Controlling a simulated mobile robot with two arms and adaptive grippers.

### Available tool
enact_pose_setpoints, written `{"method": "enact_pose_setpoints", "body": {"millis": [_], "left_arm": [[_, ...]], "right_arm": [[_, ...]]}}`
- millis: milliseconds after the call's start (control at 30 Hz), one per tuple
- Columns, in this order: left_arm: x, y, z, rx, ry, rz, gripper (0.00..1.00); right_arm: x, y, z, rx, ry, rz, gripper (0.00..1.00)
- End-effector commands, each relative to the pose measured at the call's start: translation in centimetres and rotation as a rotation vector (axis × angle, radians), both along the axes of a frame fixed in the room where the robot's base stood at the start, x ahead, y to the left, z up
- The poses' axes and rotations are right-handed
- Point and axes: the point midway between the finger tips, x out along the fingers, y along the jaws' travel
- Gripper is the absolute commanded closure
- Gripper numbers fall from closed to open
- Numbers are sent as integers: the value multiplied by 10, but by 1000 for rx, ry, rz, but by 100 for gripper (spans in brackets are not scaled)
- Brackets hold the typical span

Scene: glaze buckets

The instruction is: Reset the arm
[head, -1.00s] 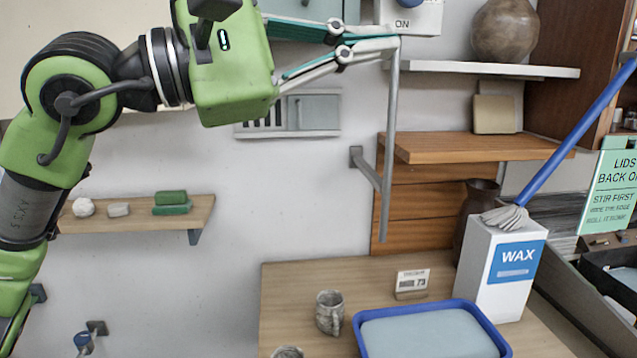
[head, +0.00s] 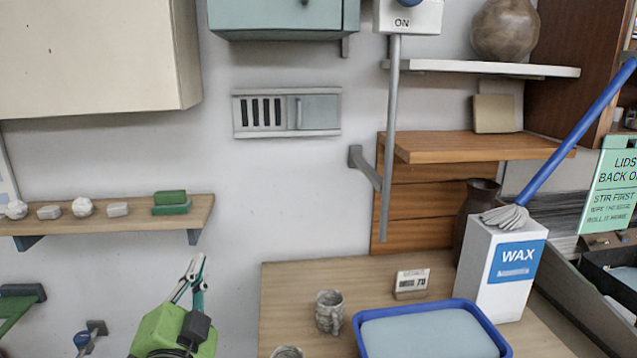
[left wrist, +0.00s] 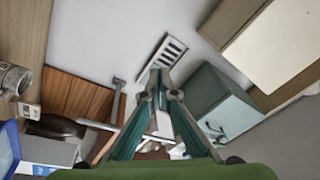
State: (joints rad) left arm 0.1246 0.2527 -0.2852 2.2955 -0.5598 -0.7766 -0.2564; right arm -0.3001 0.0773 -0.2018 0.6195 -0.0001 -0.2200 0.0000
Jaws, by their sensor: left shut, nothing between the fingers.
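My left gripper (head: 198,262) is low in the head view, left of the wooden table, with its fingers pointing up. The fingers are together and hold nothing. In front of it is bare wall. In the left wrist view the gripper (left wrist: 158,78) reaches up from the bottom, its tips in front of the wall near the slotted vent panel (left wrist: 166,54). My right gripper is not in view.
A wooden table (head: 285,285) holds a mug (head: 329,312), a blue-rimmed tray (head: 359,333) and a WAX box (head: 512,277). A small shelf (head: 110,219) bears several small items. A grey rod (head: 388,150) hangs below the ON box (head: 408,15).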

Motion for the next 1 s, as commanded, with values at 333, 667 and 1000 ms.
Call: {"method": "enact_pose_setpoints", "body": {"millis": [333, 667, 1000], "left_arm": [[-111, 20, -243, -453, 712, 134, 100], [-253, 4, -348, -688, 1178, 273, 100], [-300, -6, -421, -753, 1365, 340, 100]], "right_arm": [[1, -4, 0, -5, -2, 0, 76], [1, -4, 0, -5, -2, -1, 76], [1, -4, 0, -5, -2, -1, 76]]}}
